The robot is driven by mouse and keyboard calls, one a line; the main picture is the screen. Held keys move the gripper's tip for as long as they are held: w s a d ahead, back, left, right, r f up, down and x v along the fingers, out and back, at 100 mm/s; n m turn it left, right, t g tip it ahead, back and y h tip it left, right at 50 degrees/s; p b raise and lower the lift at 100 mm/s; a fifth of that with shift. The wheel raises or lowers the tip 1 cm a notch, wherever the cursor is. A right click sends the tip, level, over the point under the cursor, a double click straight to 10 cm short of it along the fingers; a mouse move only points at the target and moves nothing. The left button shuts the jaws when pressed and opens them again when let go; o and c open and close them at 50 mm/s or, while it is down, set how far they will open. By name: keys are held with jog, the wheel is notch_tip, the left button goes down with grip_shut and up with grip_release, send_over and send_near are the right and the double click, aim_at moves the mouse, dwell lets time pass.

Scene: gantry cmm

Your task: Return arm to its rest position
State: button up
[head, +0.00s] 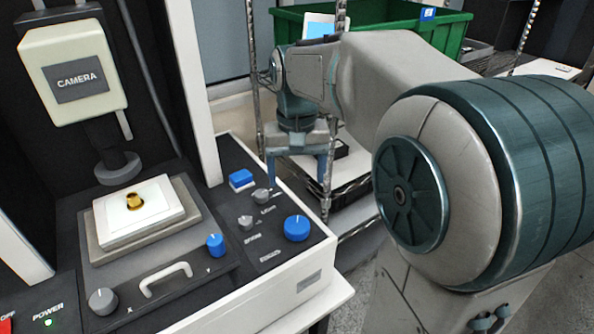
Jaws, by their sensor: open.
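My arm reaches in from the right side of the head view and bends down near the middle. My gripper (297,172) hangs at its end with two blue-grey fingers pointing down and spread apart. The gripper is open, and no object shows between the fingers. It is right of the machine's control panel (283,258), in front of a wire shelf. Whether it touches anything there cannot be told.
The machine at left has a camera head (75,75) above a white plate (160,217) with a small brass part (134,201). Blue and grey knobs stick up from the panel. Shelf posts (331,185) stand close to my gripper. A green bin (450,38) is behind my arm.

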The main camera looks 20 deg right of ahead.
jog(key=s+f+n+t, duration=0.2)
jog(key=s+f, duration=0.5)
jog(key=s, duration=0.7)
jog(key=shift+f+t, duration=0.2)
jog(key=shift+t, duration=0.3)
jog(key=shift+a, duration=0.1)
jog(key=shift+c, duration=0.3)
dwell(1.3)
